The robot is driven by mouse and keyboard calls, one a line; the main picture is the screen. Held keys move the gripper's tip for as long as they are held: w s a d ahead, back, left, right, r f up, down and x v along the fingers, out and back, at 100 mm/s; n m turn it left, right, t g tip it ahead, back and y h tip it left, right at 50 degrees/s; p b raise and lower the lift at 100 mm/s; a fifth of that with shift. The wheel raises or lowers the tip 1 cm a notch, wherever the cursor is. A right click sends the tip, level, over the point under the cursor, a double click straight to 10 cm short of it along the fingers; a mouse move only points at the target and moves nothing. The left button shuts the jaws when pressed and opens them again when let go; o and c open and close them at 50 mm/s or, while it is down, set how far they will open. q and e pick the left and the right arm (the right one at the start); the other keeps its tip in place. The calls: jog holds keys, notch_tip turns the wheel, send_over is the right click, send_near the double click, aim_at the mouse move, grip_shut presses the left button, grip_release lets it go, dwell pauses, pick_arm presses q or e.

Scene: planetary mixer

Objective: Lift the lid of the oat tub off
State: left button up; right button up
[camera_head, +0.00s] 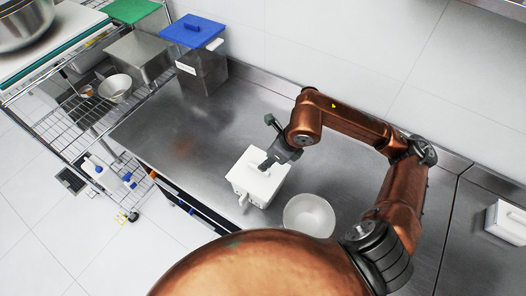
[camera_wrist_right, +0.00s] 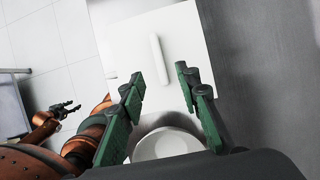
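A white square tub with a flat white lid (camera_head: 258,178) stands on the steel counter; I take it as the oat tub, as no label is readable. The lid has a raised bar handle (camera_wrist_right: 159,60). My right gripper (camera_head: 272,143) is over the lid in the head view and partly hides it. In the wrist view its green fingers (camera_wrist_right: 160,86) are apart and empty, with the handle beyond the tips, roughly between them. My left gripper (camera_wrist_right: 68,109) shows small at the left of the wrist view, its fingers apart, away from the tub.
A white bowl (camera_head: 309,214) stands close to the tub's right; it also shows in the wrist view (camera_wrist_right: 166,145). A clear container with a blue lid (camera_head: 194,32) stands at the counter's back left. A wire rack (camera_head: 50,112) is at left. The counter left of the tub is clear.

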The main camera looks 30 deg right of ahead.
jog(key=x, duration=0.7)
jog(key=shift+w+a+f+p, duration=0.15)
jog(key=shift+a+f+p, duration=0.1)
jog(key=shift+p, duration=0.15)
grip_shut()
dwell(0.4)
